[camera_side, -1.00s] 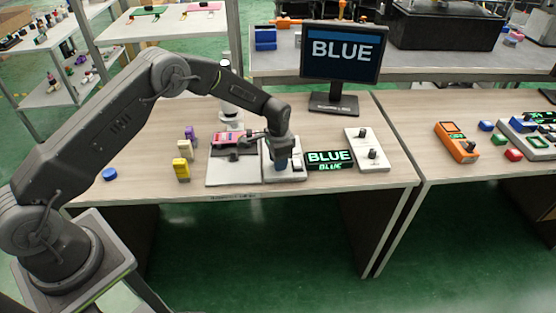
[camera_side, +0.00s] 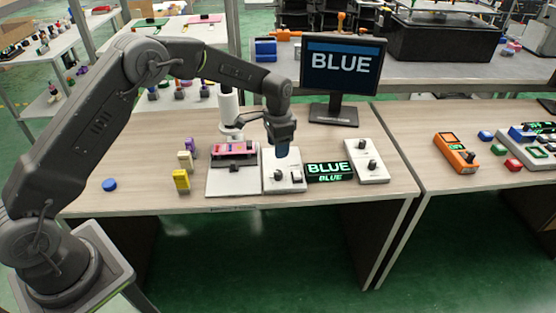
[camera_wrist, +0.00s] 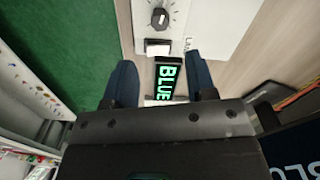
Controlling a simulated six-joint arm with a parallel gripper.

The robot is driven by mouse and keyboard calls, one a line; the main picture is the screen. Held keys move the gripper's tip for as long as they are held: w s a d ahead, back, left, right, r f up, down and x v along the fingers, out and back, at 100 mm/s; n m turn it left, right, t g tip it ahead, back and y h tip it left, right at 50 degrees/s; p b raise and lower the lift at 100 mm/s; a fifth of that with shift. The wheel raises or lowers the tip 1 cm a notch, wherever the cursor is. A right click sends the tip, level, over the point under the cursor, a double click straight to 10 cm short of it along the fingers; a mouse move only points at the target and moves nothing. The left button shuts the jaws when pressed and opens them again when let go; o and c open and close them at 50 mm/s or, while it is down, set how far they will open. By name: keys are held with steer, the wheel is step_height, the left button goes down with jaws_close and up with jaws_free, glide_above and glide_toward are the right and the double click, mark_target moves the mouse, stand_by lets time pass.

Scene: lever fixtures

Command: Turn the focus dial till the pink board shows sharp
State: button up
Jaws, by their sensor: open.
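In the side view a pink board (camera_side: 235,148) lies on a stage on the white baseplate (camera_side: 232,187). The monitor (camera_side: 342,66) behind shows the word BLUE on a dark screen. A white control box (camera_side: 270,185) stands right of the stage; its dial (camera_wrist: 158,18), with tick marks around it, shows in the wrist view. Which dial is the focus dial I cannot tell from lettering. My gripper (camera_side: 282,153) hangs just above this box, apart from it. In the wrist view my gripper (camera_wrist: 160,78) has its blue fingers wide apart with nothing held between them.
A small sign (camera_side: 329,171) glowing BLUE stands right of the box, also in the wrist view (camera_wrist: 167,82). A second white box (camera_side: 372,175) with a knob is farther right. Yellow (camera_side: 181,180) and purple blocks and a blue puck (camera_side: 109,185) are left of the stage.

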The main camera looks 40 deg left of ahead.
steer(key=shift+r, duration=1.8)
steer(key=shift+r, duration=0.1)
steer(key=s+r+n+t, duration=0.3)
steer(key=s+r, duration=1.3)
steer(key=r, duration=0.2)
steer(key=s+n+t, duration=0.2)
steer(key=s+n, duration=0.1)
steer(key=s, duration=1.6)
steer(key=shift+t, duration=0.3)
